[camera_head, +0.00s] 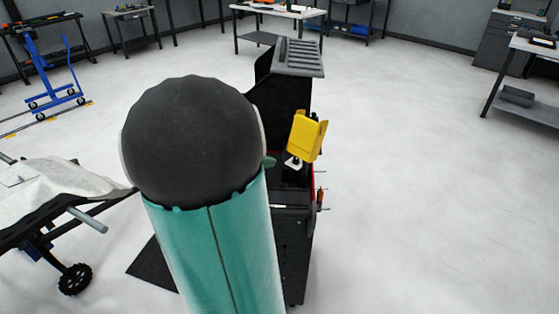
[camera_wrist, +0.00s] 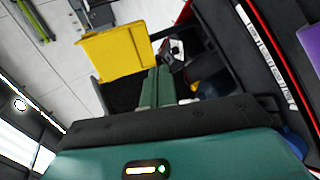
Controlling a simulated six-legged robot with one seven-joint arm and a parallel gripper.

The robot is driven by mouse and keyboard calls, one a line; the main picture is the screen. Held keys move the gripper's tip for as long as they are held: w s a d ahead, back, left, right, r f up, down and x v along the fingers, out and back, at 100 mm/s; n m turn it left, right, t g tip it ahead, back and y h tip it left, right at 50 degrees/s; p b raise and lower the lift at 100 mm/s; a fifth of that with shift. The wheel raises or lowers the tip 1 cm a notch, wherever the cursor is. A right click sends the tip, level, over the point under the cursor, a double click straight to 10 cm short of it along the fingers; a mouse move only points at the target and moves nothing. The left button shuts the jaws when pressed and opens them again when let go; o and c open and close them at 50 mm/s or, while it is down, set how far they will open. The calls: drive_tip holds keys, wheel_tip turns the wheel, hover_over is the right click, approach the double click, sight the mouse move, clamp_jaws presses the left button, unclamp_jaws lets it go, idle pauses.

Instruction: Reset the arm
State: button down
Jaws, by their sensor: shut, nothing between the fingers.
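My gripper (camera_wrist: 158,72) shows in the wrist view as two green fingers, shut side by side with nothing between them. In the head view my teal arm with its dark round joint fills the middle and hides nearly all of the gripper. A dark tool cart (camera_head: 290,225) stands behind and right of the arm. A yellow box-like thing (camera_head: 307,136) stands above the cart's top. The same yellow thing (camera_wrist: 115,52) shows just left of the fingertips in the wrist view; I cannot tell if they touch.
A covered bench or cart (camera_head: 55,185) with a black wheel is at the left. A blue wheeled stand (camera_head: 52,75) is behind it. Worktables line the back, one white-topped (camera_head: 280,11). A grey table (camera_head: 535,48) is at the far right. The floor on the right is clear.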

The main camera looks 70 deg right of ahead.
drive_tip(key=shift+f+v, duration=0.25)
drive_tip(key=shift+v, duration=1.15)
drive_tip(key=shift+w+a, duration=0.1)
drive_tip(key=w+a+r+t+y, duration=0.1)
drive_tip(key=w+a+t, duration=0.15)
drive_tip(key=a, duration=0.55)
drive_tip(key=w+a+r+n+t+y, duration=0.15)
drive_tip(key=w+a, duration=0.25)
drive_tip(key=a, duration=0.4)
drive_tip(key=w+a+r+t+y, duration=0.2)
drive_tip(key=w+a, duration=0.2)
drive_tip(key=a, duration=0.4)
drive_tip(key=a+r+n+t+y, duration=0.1)
drive_tip(key=a+t+y, duration=0.1)
drive_tip(key=a, duration=0.8)
drive_tip(key=a+r+n+t+y, duration=0.2)
drive_tip(key=a+y, duration=0.2)
drive_tip(key=a, duration=0.7)
drive_tip(key=shift+s+r+t, duration=0.2)
drive_tip(key=shift+s+t, duration=0.1)
drive_tip(key=shift+s, duration=0.05)
drive_tip(key=shift+s+n, duration=0.15)
drive_tip(key=shift+n, duration=0.1)
